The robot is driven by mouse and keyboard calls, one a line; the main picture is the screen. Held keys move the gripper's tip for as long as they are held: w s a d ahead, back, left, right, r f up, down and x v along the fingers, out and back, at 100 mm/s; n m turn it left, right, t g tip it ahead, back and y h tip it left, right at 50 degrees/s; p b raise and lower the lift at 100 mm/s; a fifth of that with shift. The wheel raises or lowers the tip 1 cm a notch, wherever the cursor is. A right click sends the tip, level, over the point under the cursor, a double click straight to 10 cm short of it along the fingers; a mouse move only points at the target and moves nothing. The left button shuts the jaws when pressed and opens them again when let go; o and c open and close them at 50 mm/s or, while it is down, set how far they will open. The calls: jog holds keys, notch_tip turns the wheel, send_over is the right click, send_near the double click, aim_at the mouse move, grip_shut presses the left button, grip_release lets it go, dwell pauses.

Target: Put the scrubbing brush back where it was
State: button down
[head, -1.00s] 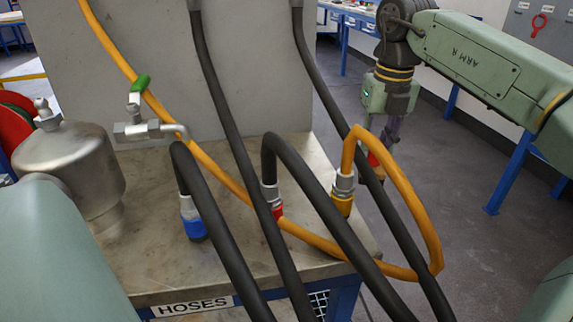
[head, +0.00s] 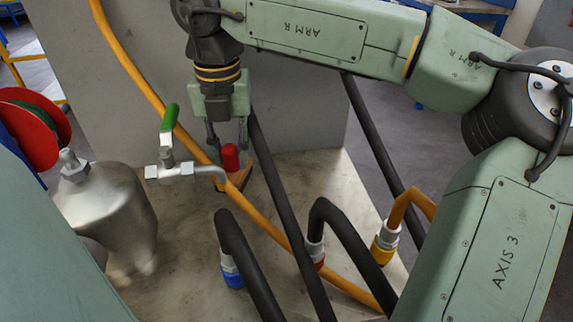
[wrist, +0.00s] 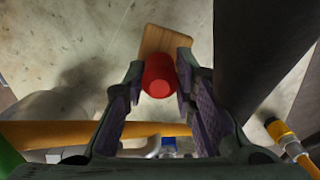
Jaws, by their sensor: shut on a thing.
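The scrubbing brush has a red knob (head: 230,158) and a wooden block (wrist: 163,40). My gripper (head: 229,150) points down over the back of the bench top, behind the orange hose and right of the green-handled tap. In the wrist view my gripper (wrist: 158,82) has its two fingers on either side of the red knob (wrist: 158,75), shut on it. The wooden block reaches out beyond the knob. The hose partly hides the brush in the head view, and I cannot tell whether the block touches the bench top.
A tap with a green handle (head: 169,117) and a steel vessel (head: 115,215) stand left. An orange hose (head: 265,225) crosses in front of the brush. Several black hoses rise nearby, one (head: 281,195) just right of my gripper. Bare bench top (head: 335,180) shows further right.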

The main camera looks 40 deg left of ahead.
jog(key=shift+s+a+r, duration=0.35)
jog(key=shift+s+a, duration=0.05)
jog(key=shift+s, duration=0.05)
jog(key=shift+w+d+f+p, duration=0.85)
jog(key=shift+w+d, duration=0.8)
jog(key=shift+w, duration=0.35)
jog(key=shift+w+d+f+p, duration=0.85)
jog(key=shift+w+d, duration=0.85)
jog(key=shift+w, duration=0.3)
jog(key=shift+w+d+f+p, duration=0.85)
jog(key=shift+w+d, duration=0.8)
jog(key=shift+w, duration=0.35)
jog(key=shift+f, duration=0.1)
jog(key=c, duration=1.3)
grip_release()
jog(key=r, duration=0.4)
jog(key=r+b, duration=0.1)
jog(key=r, duration=0.3)
jog(key=r+b, duration=0.1)
jog(key=r, duration=0.3)
jog(key=shift+s+d+r, duration=0.2)
jog(key=shift+s+d, duration=0.05)
jog(key=shift+d, duration=0.05)
